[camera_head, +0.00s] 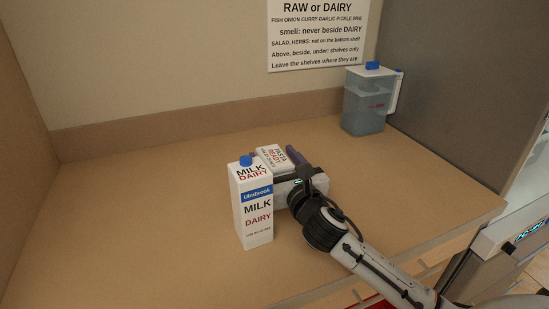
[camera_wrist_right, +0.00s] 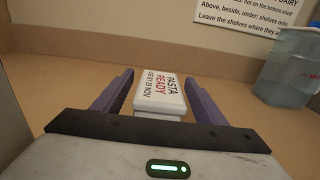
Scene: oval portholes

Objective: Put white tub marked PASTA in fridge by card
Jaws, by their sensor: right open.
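The white tub marked PASTA READY (camera_head: 272,156) stands on the counter behind the milk carton, which hides part of it. It also shows in the right wrist view (camera_wrist_right: 160,97), with a date line on its lid. My right gripper (camera_head: 286,158) is at the tub, its two purple fingers (camera_wrist_right: 159,98) open on either side of it. A gap shows between the tub and each finger in the wrist view. The card (camera_head: 318,30) on the back wall reads RAW or DAIRY, with lines about smell, salad and shelves; its top is cut off. My left gripper is not in view.
A white milk carton (camera_head: 254,208) marked DAIRY, with a blue cap, stands close in front of the tub and the right gripper. A clear jug (camera_head: 366,101) with a blue lid stands at the back right by a grey panel (camera_head: 459,75). The counter's left side is clear.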

